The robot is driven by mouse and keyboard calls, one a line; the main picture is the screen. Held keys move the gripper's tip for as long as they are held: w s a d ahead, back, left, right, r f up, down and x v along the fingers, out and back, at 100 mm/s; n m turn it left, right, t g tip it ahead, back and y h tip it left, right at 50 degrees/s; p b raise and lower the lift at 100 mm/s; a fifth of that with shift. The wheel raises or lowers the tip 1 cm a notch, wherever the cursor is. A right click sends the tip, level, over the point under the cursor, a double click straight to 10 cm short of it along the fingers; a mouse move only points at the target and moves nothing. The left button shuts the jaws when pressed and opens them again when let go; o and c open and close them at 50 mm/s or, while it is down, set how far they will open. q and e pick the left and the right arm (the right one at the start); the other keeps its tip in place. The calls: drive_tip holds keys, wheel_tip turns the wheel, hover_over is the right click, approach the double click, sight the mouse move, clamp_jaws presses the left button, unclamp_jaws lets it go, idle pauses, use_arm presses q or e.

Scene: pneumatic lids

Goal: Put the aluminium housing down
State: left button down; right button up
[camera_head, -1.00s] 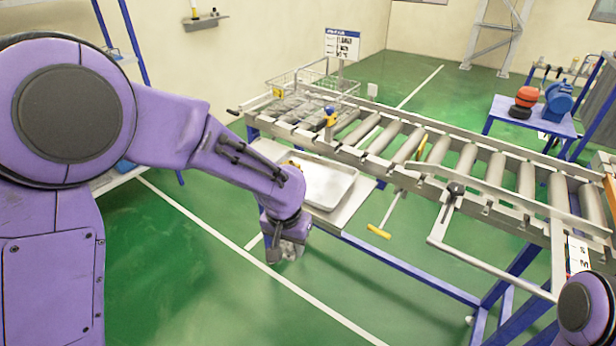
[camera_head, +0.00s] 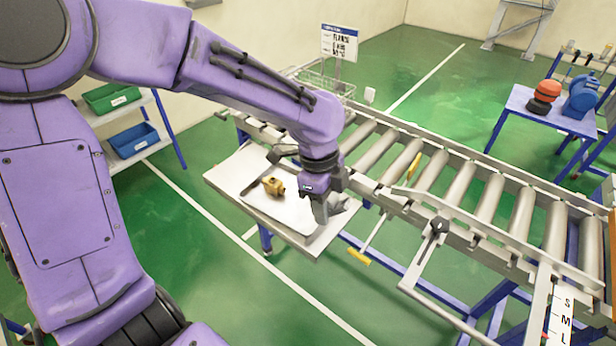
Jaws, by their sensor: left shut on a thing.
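My left gripper (camera_head: 318,196) points down over the right part of a pale tray (camera_head: 288,216) on the side shelf of the roller conveyor. It is shut on a small grey piece, the aluminium housing (camera_head: 321,210), which the fingers partly cover. The housing is at or just above the tray; I cannot tell whether it touches. A small brass-coloured fitting (camera_head: 273,186) and a dark, thin tool lie on the tray to the left of the gripper. My right gripper is out of view.
The roller conveyor (camera_head: 480,205) runs behind and to the right of the tray. A wire basket (camera_head: 322,82) and a sign (camera_head: 339,42) stand behind my arm. A yellow-ended handle (camera_head: 359,257) sticks out to the right of the tray. Green and blue bins sit on a rack at left.

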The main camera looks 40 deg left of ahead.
use_arm(q)
drive_tip(key=shift+w+a+r+m, duration=0.2)
drive_tip(key=shift+w+m, duration=0.05)
drive_tip(key=shift+m, duration=0.05)
drive_tip(key=w+a+f+p, duration=0.2)
drive_tip(key=w+a+f, duration=0.2)
drive_tip(key=w+a+f+p, duration=0.2)
drive_tip(key=w+a+f, duration=0.2)
drive_tip(key=a, duration=0.1)
drive_tip(key=shift+w+a+f, duration=0.15)
drive_tip(key=shift+w+f, duration=0.05)
drive_tip(key=shift+f, duration=0.15)
drive_tip(key=f, duration=0.1)
drive_tip(key=f+p, duration=0.1)
drive_tip(key=f, duration=0.1)
drive_tip(key=shift+a+f, duration=0.2)
drive_tip(key=shift+a, duration=0.2)
drive_tip(key=shift+f, duration=0.35)
drive_tip(key=shift+w, duration=0.15)
drive_tip(key=shift+f, duration=0.25)
drive_tip(key=c, duration=0.7)
unclamp_jaws()
drive_tip(key=shift+r, duration=0.1)
